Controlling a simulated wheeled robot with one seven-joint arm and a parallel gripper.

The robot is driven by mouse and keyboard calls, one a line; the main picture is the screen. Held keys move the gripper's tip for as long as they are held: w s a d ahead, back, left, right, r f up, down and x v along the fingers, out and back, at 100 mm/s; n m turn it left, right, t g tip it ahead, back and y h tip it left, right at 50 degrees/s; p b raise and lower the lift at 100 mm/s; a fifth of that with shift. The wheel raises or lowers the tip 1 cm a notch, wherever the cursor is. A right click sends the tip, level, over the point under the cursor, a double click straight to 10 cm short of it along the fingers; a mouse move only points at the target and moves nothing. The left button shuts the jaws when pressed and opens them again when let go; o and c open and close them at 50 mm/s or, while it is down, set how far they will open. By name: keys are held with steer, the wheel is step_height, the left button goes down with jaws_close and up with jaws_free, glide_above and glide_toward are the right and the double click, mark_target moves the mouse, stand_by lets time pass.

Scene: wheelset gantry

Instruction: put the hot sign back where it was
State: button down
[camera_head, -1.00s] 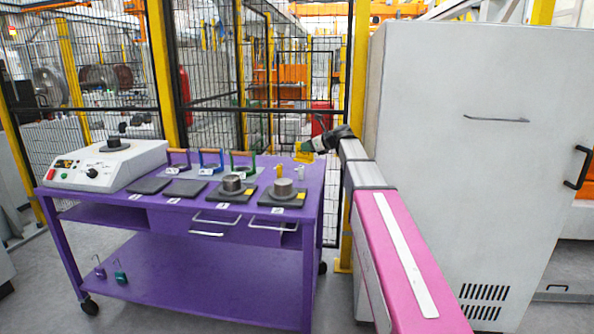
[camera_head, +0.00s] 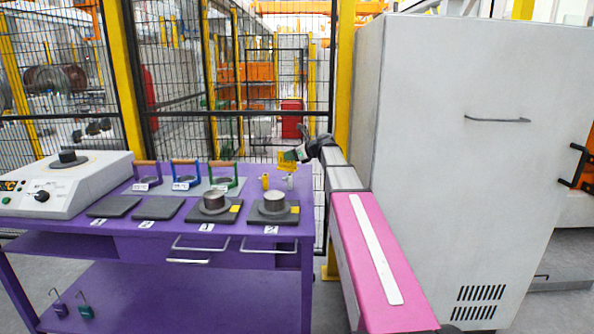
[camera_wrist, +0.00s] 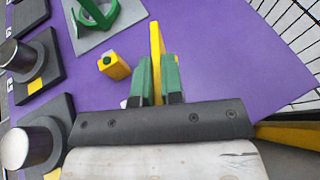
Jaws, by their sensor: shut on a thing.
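The hot sign looks to be the thin yellow plate (camera_head: 287,161) at my gripper; its lettering is not readable. In the wrist view the yellow plate (camera_wrist: 157,42) stands edge-on between the green fingers. My gripper (camera_head: 295,154) is shut on it at the right back of the purple table (camera_head: 200,222). In the wrist view my gripper (camera_wrist: 155,78) is above the purple top. I cannot tell whether the plate touches the table.
A small yellow block (camera_wrist: 115,66) stands left of my gripper; a pale small piece (camera_head: 290,181) is close by. Dark pads (camera_head: 158,208), two with metal cylinders, line the front. Handled frames (camera_head: 185,174) stand behind. A mesh fence (camera_head: 240,120) and grey cabinet (camera_head: 450,170) bound the area.

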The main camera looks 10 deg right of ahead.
steer(key=shift+d+f, duration=0.55)
steer(key=shift+f, duration=0.45)
steer(key=shift+d+f, duration=0.6)
steer(key=shift+f, duration=0.45)
steer(key=shift+d+f, duration=0.55)
steer(key=shift+f, duration=0.45)
steer(key=c, duration=1.2)
jaws_free()
steer(key=shift+f, duration=0.1)
steer(key=shift+c, duration=0.2)
steer(key=v, duration=0.7)
steer(key=shift+s+d+r, duration=0.1)
steer(key=shift+d+r, duration=0.05)
steer(key=shift+r, duration=0.05)
